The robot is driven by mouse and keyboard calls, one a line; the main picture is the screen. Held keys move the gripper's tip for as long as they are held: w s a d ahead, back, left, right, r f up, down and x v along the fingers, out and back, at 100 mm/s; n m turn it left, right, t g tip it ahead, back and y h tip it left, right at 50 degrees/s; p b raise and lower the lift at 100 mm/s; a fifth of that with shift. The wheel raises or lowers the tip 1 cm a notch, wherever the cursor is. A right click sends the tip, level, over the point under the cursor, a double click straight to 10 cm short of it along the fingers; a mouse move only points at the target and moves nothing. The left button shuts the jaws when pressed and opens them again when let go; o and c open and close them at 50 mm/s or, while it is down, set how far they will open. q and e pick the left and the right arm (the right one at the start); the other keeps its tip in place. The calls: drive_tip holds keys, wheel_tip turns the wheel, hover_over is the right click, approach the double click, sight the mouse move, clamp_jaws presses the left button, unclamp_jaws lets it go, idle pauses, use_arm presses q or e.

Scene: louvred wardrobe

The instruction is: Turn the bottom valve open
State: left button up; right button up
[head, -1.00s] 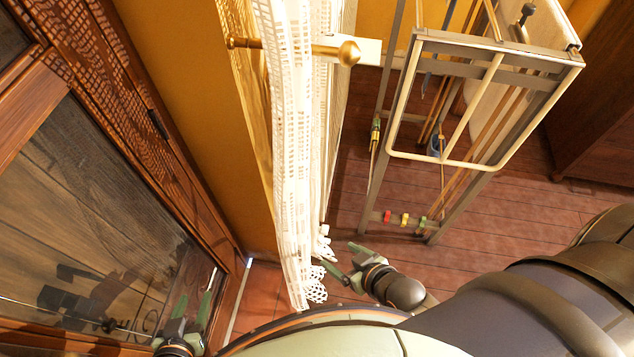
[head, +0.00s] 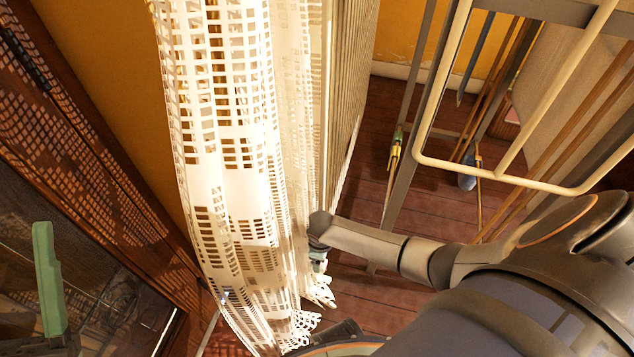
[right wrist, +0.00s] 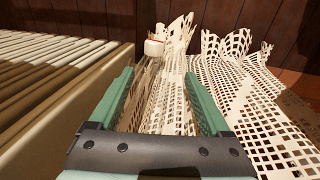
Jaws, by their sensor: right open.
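A small white knob with a reddish mark (right wrist: 154,47), which looks like the bottom valve, stands at the radiator's lower end in the right wrist view. My right gripper (right wrist: 159,75) is open, with its two green fingers pointing towards the knob. The knob is ahead of the fingertips, slightly left of centre, and apart from them. White lace curtain (right wrist: 250,105) lies under and between the fingers. In the head view my right gripper (head: 318,258) is mostly hidden by my arm and the curtain. One green finger of my left gripper (head: 48,280) shows at lower left.
A ribbed radiator (right wrist: 45,75) is close on the left of the right wrist view. The lace curtain (head: 225,140) hangs in front of it in the head view. A metal rack (head: 425,100) stands at the right. A dark glazed wooden wardrobe (head: 85,185) is at the left.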

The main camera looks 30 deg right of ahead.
sight(322, 264)
drive_tip(key=f+b, duration=0.2)
drive_tip(key=f, duration=0.2)
drive_tip(key=w+d+f+b, duration=0.1)
drive_tip(key=f+b, duration=0.2)
drive_tip(key=w+d+f+b, duration=0.1)
drive_tip(key=f+b, duration=0.2)
drive_tip(key=f, duration=0.1)
drive_tip(key=shift+f, duration=0.35)
use_arm(q)
wheel_tip(322, 264, down, 10)
drive_tip(key=d+m+b, duration=0.1)
drive_tip(key=shift+s+d+r+g+h, duration=0.2)
drive_tip(key=shift+g+h, duration=0.1)
drive_tip(key=shift+g, duration=0.1)
use_arm(e)
drive_tip(key=shift+d+f, duration=0.1)
drive_tip(key=shift+f, duration=0.55)
drive_tip(key=shift+c, duration=0.3)
